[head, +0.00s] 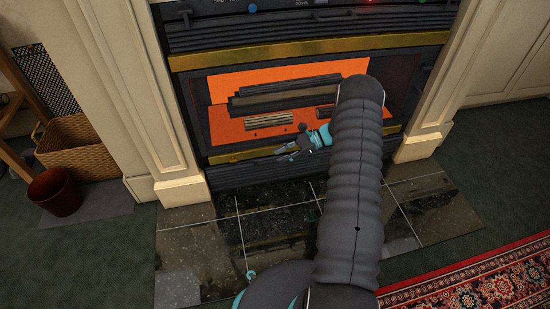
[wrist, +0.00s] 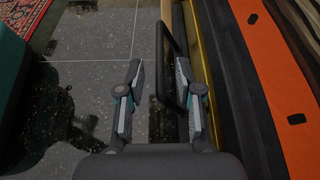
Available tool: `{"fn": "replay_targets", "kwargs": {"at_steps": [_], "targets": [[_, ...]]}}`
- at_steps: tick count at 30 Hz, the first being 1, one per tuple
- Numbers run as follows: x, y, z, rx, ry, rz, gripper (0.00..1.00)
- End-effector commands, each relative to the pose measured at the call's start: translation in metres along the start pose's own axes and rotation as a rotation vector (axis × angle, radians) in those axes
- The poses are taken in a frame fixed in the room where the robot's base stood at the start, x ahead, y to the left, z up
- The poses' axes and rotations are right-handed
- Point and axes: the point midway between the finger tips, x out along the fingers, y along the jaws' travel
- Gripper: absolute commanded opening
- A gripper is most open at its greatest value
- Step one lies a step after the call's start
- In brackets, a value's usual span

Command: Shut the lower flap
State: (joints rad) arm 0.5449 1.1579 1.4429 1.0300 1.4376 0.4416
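The lower flap (head: 235,175) is the dark slatted panel under the lower brass trim of the fireplace, partly hidden behind my arm in the head view. How far open it stands is hard to tell. My gripper (head: 284,154) is in front of the brass trim, near the flap's top edge. In the wrist view my gripper (wrist: 159,68) has its two fingers apart. A dark loop handle (wrist: 174,62) shows between them, closer to the right finger. The fingers are not closed on it, and contact with the right finger is unclear.
The fireplace opening (head: 270,76) has an orange back and dark logs. Glossy black hearth tiles (head: 270,230) lie in front. A wicker basket (head: 75,148) and a brown pot (head: 55,190) stand at left. A red patterned rug (head: 490,285) lies at lower right.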

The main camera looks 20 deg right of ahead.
Motion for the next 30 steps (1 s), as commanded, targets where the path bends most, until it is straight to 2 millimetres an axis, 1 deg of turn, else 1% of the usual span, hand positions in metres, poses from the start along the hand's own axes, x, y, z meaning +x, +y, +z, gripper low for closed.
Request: {"fn": "replay_targets", "kwargs": {"at_steps": [1, 6, 12, 18, 26, 27, 29, 30], "targets": [[-0.012, -0.001, 0.000, -0.001, 0.001, -0.004, 0.35], [-0.046, -0.001, 0.000, -0.001, 0.001, -0.003, 0.35], [-0.074, -0.001, 0.000, -0.001, 0.001, -0.002, 0.35], [-0.085, -0.001, 0.000, 0.000, 0.000, 0.000, 0.35], [-0.085, 0.000, 0.000, 0.000, 0.000, 0.000, 0.35], [-0.085, 0.000, 0.000, -0.001, 0.000, 0.000, 0.25], [-0.085, 0.000, -0.001, -0.007, 0.003, 0.000, 0.10], [-0.085, 0.000, -0.002, -0.017, 0.009, 0.000, 0.00]]}}
